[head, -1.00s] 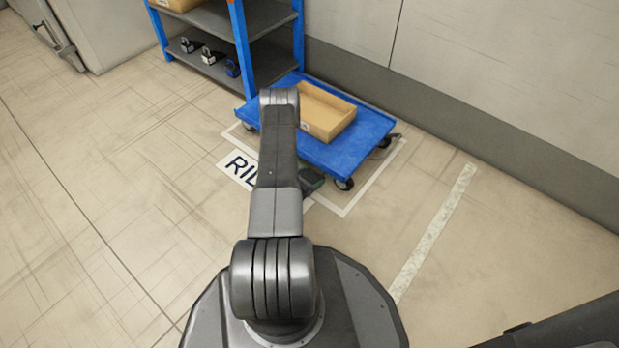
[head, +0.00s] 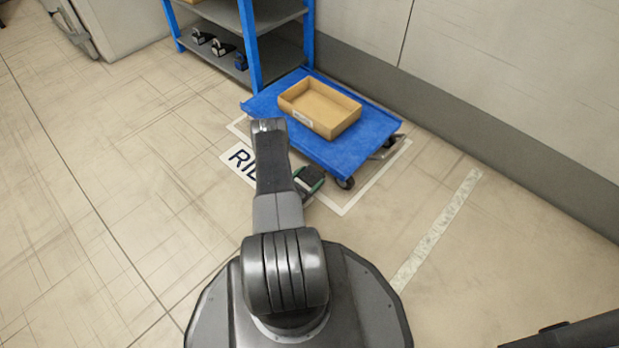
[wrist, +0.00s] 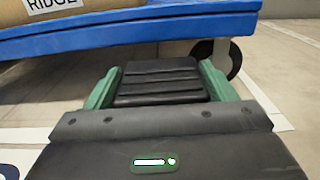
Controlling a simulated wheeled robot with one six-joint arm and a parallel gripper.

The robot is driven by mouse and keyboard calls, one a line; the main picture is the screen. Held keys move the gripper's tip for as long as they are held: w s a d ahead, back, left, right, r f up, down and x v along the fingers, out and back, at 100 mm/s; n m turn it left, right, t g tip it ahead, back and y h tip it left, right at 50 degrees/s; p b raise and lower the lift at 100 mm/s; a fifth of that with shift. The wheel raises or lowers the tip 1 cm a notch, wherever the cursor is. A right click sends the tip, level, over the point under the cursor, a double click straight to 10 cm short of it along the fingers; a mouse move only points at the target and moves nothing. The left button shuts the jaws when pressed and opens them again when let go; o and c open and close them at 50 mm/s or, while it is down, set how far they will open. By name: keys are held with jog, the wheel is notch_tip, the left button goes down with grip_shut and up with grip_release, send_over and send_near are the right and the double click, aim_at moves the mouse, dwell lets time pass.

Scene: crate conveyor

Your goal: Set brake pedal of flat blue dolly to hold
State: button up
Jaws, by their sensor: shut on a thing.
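The flat blue dolly (head: 268,106) stands in a white floor outline, and its blue edge also crosses the top of the wrist view (wrist: 120,40). My gripper (head: 309,180) is low beside the dolly's near side. In the wrist view its green fingers (wrist: 160,88) are shut on a black ribbed pad, the brake pedal (wrist: 158,78), just below the deck edge. The pedal's far end and its link to the dolly are hidden. I cannot tell from the pad alone whether it is set to hold.
A cardboard crate (head: 322,124) lies on the dolly deck. A blue shelf unit (head: 247,40) stands behind it to the left, with small devices (head: 220,47) on it. The wall is behind on the right. A dolly wheel (wrist: 228,60) is right of the pedal. Floor left is clear.

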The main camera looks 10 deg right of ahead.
jog(key=o, duration=1.4)
jog(key=shift+s+a, duration=0.25)
jog(key=shift+a, duration=0.15)
jog(key=p+v, duration=0.1)
jog(key=v, duration=1.2)
jog(key=shift+d, duration=0.1)
